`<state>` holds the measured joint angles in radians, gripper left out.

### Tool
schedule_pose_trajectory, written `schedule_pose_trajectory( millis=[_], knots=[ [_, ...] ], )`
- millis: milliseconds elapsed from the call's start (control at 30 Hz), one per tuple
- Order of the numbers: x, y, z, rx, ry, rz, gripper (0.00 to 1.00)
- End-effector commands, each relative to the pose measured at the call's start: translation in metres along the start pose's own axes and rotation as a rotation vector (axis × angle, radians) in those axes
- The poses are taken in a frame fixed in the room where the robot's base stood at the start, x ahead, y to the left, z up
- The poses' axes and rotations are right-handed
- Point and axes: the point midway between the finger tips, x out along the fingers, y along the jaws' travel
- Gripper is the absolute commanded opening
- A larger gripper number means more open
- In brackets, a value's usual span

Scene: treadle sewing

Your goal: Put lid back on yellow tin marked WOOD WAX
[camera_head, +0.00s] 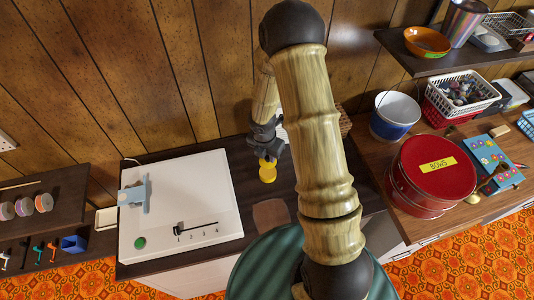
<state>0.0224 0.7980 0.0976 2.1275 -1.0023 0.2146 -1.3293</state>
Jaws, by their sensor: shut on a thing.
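My gripper (268,157) points down over the dark table, right of the white machine. It is shut on a small yellow round thing (268,174), which shows just below the fingers. It looks like a lid, but it is too small to be sure it is not the tin. No WOOD WAX marking can be read. I cannot make out a separate yellow tin; my arm hides part of the table behind and to the right.
A white slab-like machine (205,215) with a slider fills the table's left. A flat brown patch (271,214) lies in front of my gripper. On the right counter stand a red BOWS tin (436,185) and a blue-white bucket (395,115). A shelf (412,56) overhangs there.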

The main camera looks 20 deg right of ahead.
Motion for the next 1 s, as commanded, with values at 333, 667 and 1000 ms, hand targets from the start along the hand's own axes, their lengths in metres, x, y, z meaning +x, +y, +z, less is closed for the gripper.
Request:
schedule_pose_trajectory(
  millis=[333,667,1000],
  knots=[
    [0.025,0.000,-0.004,0.000,0.000,0.000,0.01],
    [0.050,0.002,-0.010,-0.007,0.000,0.001,0.01],
    [0.063,0.002,-0.011,-0.005,0.000,0.001,0.01]
  ],
)
